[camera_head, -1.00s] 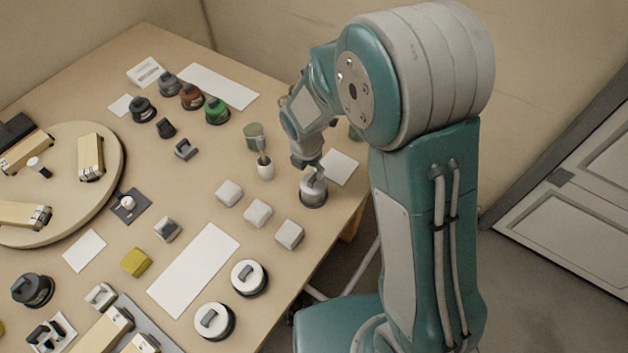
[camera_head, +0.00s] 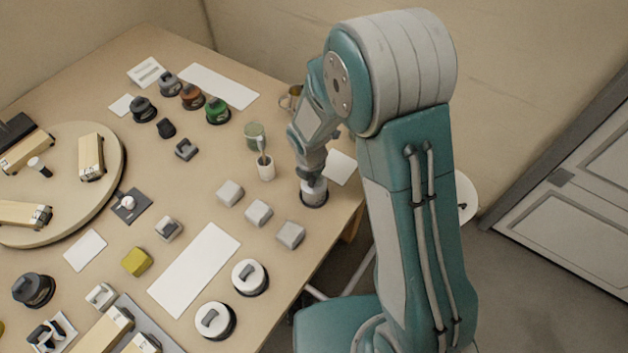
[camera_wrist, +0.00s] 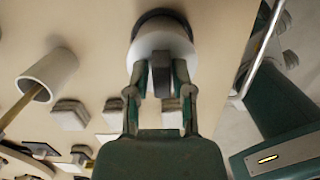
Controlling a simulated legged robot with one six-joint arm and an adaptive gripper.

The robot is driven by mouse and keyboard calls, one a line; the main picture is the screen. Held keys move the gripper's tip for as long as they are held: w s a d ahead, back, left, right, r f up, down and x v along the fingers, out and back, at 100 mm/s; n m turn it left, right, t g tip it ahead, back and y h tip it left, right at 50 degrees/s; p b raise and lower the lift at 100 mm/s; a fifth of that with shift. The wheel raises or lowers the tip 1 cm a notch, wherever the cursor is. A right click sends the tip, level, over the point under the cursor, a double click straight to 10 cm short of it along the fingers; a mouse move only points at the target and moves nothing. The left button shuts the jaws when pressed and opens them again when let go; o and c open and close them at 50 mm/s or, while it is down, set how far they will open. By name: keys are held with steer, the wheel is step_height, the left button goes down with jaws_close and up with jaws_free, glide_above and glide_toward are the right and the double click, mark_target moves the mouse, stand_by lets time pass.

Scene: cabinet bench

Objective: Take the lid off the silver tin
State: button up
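The silver tin (camera_head: 314,196) stands upright near the right edge of the bench, on a dark round base. Its pale lid with a dark upright handle (camera_wrist: 161,76) shows in the wrist view, seated on the tin. My gripper (camera_head: 313,175) points down directly over the tin. In the wrist view my gripper (camera_wrist: 160,72) has one finger on each side of the handle. The fingers look spread, with slim gaps to the handle; I cannot see clear contact. In the head view the gripper hides most of the lid.
Several pale blocks (camera_head: 258,213) lie in front-left. White-lidded tins (camera_head: 249,274) stand near the front edge. A bare white sheet (camera_head: 342,167) lies right of the tin.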

steer(key=shift+s+f, duration=0.2)
jaws_close()
